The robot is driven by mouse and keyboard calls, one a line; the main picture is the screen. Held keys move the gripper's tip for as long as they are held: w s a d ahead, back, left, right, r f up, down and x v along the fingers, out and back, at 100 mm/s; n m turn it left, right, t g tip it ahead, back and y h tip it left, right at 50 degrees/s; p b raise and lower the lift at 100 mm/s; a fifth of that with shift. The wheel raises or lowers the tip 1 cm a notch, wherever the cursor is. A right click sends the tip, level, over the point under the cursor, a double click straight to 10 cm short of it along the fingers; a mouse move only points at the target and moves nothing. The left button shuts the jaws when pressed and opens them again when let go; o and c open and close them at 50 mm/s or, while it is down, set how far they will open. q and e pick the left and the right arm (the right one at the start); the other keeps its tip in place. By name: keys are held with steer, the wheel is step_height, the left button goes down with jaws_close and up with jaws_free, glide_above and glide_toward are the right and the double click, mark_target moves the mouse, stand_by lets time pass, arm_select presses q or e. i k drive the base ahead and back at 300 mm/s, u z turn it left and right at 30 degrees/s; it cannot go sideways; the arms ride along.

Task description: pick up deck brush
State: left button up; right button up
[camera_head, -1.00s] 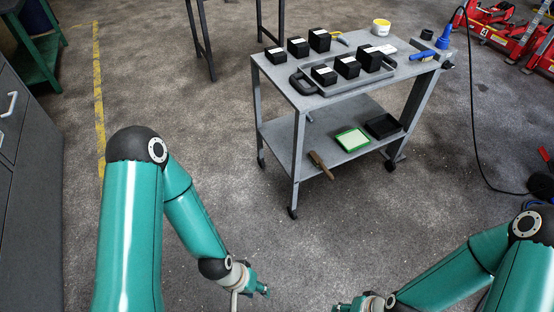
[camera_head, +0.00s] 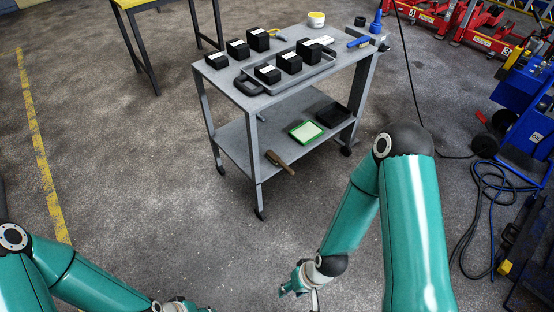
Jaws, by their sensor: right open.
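A brown wooden-handled item (camera_head: 280,162), which looks like the deck brush, lies at the front edge of the trolley's lower shelf (camera_head: 237,142). It is small in the view, so its bristles are hard to make out. My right gripper (camera_head: 301,283) is open and empty, low over the floor in front of the trolley and well apart from the brush. My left gripper (camera_head: 183,306) is at the bottom edge, mostly cut off, and its jaws cannot be judged.
The grey trolley (camera_head: 260,103) carries black boxes and a tray (camera_head: 318,72) on top. A green-framed item (camera_head: 306,131) and a black tray (camera_head: 333,115) share the lower shelf. Blue equipment (camera_head: 523,105) and hoses (camera_head: 480,205) are at right. Floor before the trolley is clear.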

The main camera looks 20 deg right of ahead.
mark_target(276, 159)
steer(key=u, duration=0.1)
steer(key=i, duration=1.5)
steer(key=z, duration=0.1)
